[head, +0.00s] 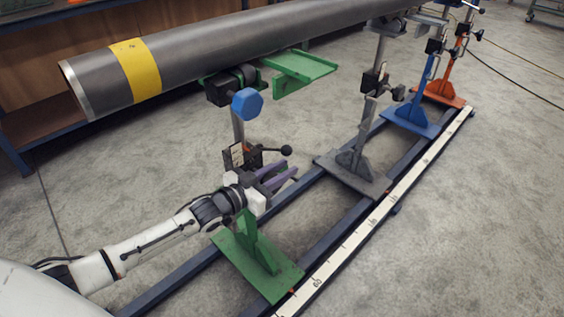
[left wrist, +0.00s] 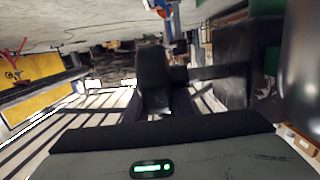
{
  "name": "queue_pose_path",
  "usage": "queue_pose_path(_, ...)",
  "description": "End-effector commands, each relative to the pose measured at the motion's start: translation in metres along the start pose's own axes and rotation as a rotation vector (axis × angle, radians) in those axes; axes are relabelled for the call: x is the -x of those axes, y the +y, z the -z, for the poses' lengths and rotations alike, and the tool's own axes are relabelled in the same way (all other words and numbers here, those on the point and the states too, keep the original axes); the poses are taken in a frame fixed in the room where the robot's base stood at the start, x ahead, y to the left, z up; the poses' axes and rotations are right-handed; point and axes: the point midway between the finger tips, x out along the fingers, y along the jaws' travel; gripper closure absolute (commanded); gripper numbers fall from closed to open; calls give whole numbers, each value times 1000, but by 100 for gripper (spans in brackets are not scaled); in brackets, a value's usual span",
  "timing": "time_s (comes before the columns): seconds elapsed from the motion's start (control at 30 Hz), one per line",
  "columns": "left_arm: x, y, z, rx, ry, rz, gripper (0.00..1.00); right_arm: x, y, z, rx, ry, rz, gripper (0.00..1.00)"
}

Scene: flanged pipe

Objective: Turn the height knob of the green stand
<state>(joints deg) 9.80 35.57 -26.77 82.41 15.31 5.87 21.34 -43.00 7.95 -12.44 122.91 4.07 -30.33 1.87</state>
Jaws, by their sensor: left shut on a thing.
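The green stand stands nearest on the rails, with a flat green base (head: 258,266), a grey post and a black clamp block (head: 240,157). A black ball-ended handle (head: 286,150) sticks out to the right of the block. My left gripper (head: 284,174) is at the block, its purple-grey fingers pointing right, just below the ball. It is shut on the height knob, which it mostly hides in the head view. The left wrist view shows a dark rounded shape (left wrist: 152,80) ahead of the gripper body; its exact grip is unclear. My right gripper is not in view.
A large grey pipe (head: 220,48) with a yellow band runs above the stands. A blue hexagonal knob (head: 247,103) sits under it, above my gripper. Grey (head: 352,174), blue (head: 411,121) and orange (head: 443,94) stands follow along the rails. A white ruler (head: 385,202) lies alongside.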

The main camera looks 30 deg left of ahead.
Motion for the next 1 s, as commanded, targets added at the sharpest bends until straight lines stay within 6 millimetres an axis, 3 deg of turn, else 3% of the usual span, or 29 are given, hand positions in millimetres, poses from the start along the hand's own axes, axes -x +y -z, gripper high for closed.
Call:
queue_pose_path(0.03,0,0,9,-2,-37,0,100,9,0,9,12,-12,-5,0)
queue_pose_path(0.1,-1,-1,8,-3,-90,0,100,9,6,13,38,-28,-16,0)
queue_pose_path(0.5,-7,-2,-9,-5,-391,1,100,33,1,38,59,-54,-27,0)
queue_pose_path(1.0,-8,-2,-24,-1,-564,2,100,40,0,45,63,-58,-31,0)
